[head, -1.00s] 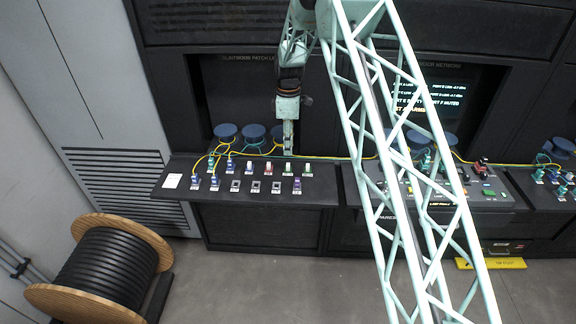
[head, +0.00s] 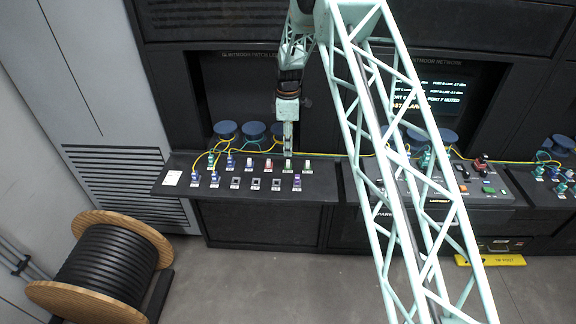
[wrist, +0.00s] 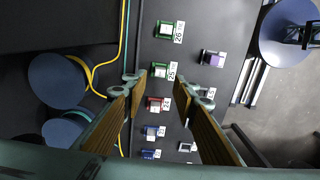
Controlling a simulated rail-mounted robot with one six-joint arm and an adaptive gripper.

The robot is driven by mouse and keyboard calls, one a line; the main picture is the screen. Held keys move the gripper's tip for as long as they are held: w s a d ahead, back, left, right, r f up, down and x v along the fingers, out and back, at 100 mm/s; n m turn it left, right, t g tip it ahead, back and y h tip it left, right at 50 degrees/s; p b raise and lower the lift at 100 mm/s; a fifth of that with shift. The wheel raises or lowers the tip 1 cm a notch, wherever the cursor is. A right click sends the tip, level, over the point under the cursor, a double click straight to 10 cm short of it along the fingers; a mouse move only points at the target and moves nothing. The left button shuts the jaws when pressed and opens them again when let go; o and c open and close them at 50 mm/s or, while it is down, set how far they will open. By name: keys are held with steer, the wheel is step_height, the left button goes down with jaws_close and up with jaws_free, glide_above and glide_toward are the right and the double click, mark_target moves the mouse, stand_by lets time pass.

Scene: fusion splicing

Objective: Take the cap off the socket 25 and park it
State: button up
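Socket 25 (wrist: 161,74) is a green block beside its white "25" label in the wrist view. It stands in the back row of the bench panel, and it also shows in the head view (head: 288,166). My gripper (wrist: 167,87) is open and empty. Its two fingers spread to either side of the socket's row, with the tips close to socket 25. In the head view my gripper (head: 288,154) hangs just above and behind that socket.
Green socket 26 (wrist: 165,30) and red socket 24 (wrist: 154,104) stand close on either side. A purple-topped piece (wrist: 213,58) sits in the front row. Yellow and teal cables run behind the back row. Blue round drums (head: 255,131) stand behind the bench.

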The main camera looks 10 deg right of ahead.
mark_target(288, 161)
steer(key=shift+f+b, duration=1.5)
steer(key=shift+f, duration=2.25)
steer(key=shift+b, duration=0.35)
steer(key=shift+c, duration=0.4)
jaws_close()
steer(key=shift+r+p, duration=0.7)
steer(key=shift+r, duration=2.3)
steer(key=shift+d+r+p, duration=0.2)
steer(key=shift+r+p, duration=0.05)
steer(key=shift+p, duration=0.1)
